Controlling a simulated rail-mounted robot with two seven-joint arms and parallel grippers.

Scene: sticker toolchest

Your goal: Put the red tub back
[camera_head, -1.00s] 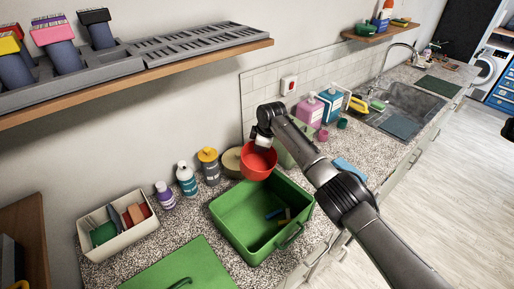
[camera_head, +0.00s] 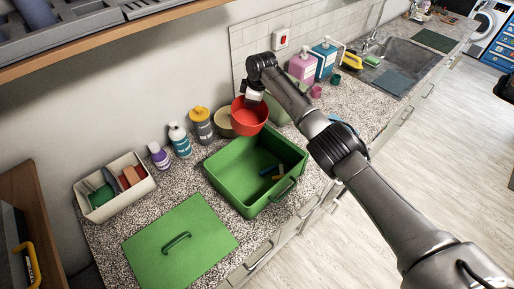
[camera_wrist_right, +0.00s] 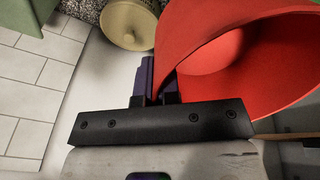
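The red tub (camera_head: 249,118) hangs just above and behind the far edge of the open green toolchest (camera_head: 240,190). My right gripper (camera_head: 255,93) holds it by its rim. In the right wrist view the red tub (camera_wrist_right: 205,45) fills the upper right, its wall between the dark fingers of the gripper (camera_wrist_right: 157,82). The tub looks tilted there, and its visible inside looks empty. My left gripper does not show.
A beige round container (camera_head: 222,122) stands behind the tub, with grey, teal and purple bottles (camera_head: 180,141) to its left. A cream bin (camera_head: 112,188) sits further left. Pink and blue soap bottles (camera_head: 312,62) stand near the sink. A shelf overhangs the upper left.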

